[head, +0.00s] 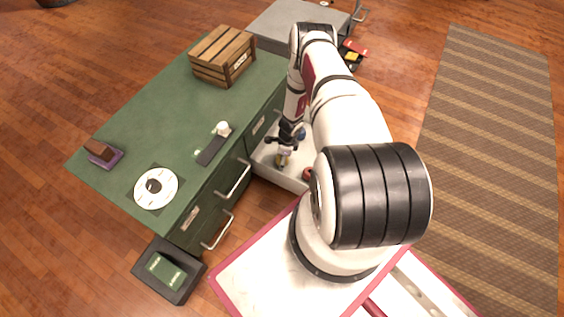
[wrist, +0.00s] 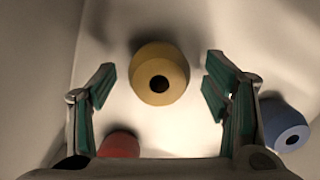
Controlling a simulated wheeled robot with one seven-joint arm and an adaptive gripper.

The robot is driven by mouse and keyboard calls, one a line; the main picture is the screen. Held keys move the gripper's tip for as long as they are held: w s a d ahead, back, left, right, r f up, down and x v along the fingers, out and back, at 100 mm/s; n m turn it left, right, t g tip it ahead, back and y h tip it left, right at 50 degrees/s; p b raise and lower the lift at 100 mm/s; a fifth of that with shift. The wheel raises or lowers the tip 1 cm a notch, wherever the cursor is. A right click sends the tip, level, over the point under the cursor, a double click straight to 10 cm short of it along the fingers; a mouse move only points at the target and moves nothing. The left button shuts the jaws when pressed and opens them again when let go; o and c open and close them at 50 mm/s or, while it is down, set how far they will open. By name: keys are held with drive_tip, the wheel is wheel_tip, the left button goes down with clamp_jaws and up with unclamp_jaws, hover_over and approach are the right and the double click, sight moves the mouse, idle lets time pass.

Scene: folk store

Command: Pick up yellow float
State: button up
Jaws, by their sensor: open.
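The yellow float (wrist: 160,74) is a round piece with a dark hole in its middle, in the wrist view. It sits on the pale floor of an open drawer (head: 277,177). My gripper (wrist: 158,80) is open, with one finger to the left and one to the right of the yellow float and a visible gap on each side. In the head view my gripper (head: 284,146) reaches down into the drawer, and the yellow float is too small and covered there to make out clearly.
A red float (wrist: 118,145) lies by the left finger and a blue float (wrist: 285,127) just outside the right finger. The drawer walls are close around. The green cabinet top (head: 150,120) carries a wooden crate (head: 222,56), a white disc (head: 156,188) and small items.

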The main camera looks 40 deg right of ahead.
drive_tip(key=shift+a+f, duration=0.1)
drive_tip(key=shift+f, duration=0.75)
drive_tip(key=shift+r, duration=0.1)
drive_tip(key=c, duration=1.3)
